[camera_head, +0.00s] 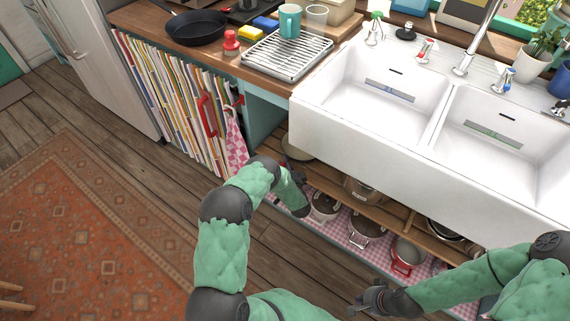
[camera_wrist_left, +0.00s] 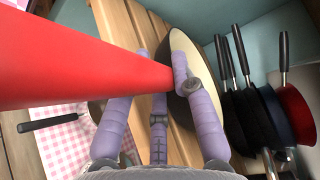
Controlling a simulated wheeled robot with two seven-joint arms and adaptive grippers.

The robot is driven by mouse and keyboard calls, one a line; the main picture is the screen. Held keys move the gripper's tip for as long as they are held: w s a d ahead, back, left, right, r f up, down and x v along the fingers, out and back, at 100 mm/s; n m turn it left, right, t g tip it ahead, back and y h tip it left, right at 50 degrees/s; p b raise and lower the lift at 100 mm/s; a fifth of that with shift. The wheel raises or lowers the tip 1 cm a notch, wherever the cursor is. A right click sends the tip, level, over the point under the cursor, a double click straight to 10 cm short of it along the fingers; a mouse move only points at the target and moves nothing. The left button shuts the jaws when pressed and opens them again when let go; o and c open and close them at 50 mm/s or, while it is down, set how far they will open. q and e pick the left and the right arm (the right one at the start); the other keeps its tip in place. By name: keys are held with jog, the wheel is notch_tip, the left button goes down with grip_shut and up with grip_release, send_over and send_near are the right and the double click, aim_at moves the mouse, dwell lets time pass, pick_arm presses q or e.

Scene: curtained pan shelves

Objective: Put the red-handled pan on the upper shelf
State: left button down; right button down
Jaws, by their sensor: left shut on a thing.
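The red-handled pan shows in the left wrist view, with its thick red handle (camera_wrist_left: 90,68) crossing from the left and its pale cream round body (camera_wrist_left: 185,45) against the wooden slats. My left gripper (camera_wrist_left: 165,85) is shut on the handle close to the pan body. In the head view a pale pan (camera_head: 298,148) shows at the left end of the upper shelf (camera_head: 345,192), partly behind my left arm. My left fingers are mostly hidden there. My right gripper (camera_head: 366,298) is empty, fingers apart, in front of the shelves.
Dark pans (camera_wrist_left: 245,105) hang beside the slats in the wrist view. The white sink (camera_head: 400,150) overhangs the shelves.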

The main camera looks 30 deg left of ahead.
pick_arm(q)
jog(key=shift+w, duration=0.1)
jog(key=c, duration=1)
grip_release()
jog(key=shift+f, duration=0.2)
jog(key=c, duration=0.4)
jog(key=shift+o, duration=0.2)
jog(key=p+v, duration=0.4)
jog(key=v, duration=1.1)
jog(key=shift+p, duration=0.4)
jog(key=shift+r, duration=0.1)
dwell(0.6)
